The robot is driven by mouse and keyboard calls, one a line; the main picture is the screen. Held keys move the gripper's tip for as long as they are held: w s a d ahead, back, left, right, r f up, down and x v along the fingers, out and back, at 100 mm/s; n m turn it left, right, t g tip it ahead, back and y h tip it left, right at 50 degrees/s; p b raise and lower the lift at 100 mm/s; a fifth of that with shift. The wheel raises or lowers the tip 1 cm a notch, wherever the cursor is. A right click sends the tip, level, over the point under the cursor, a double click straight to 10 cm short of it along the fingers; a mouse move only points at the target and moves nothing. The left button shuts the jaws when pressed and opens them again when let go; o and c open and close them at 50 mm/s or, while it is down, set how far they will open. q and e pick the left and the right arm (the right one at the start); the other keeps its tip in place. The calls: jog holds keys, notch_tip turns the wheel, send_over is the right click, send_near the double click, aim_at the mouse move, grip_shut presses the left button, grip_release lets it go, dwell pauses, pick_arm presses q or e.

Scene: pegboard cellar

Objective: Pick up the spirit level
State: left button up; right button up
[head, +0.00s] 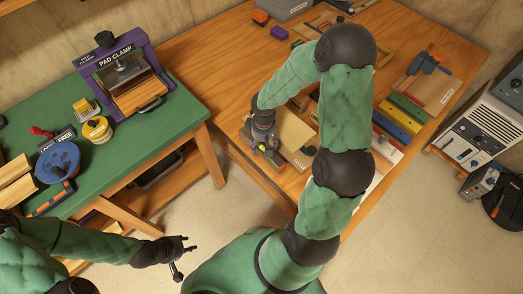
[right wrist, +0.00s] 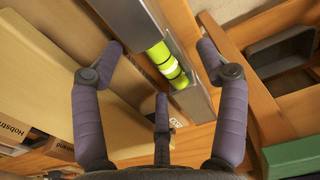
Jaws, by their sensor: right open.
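The spirit level (right wrist: 165,62) is a grey metal bar with a bright yellow-green vial, lying near the edge of the wooden bench in the right wrist view. My left gripper (head: 183,256) is open and empty over the floor at the lower left, far from the level.
A tan board (right wrist: 50,75) lies left of the level in the wrist view. The wooden bench (head: 205,60) holds several coloured bars (head: 398,118) at right. A green table (head: 150,140) with a pad clamp (head: 125,75) and tape stands at left. Open floor (head: 190,205) lies between.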

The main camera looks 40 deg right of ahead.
notch_tip(320, 180, down, 2)
jog(key=shift+f+b, duration=0.15)
jog(key=shift+b, duration=0.15)
jog(key=c, duration=1.4)
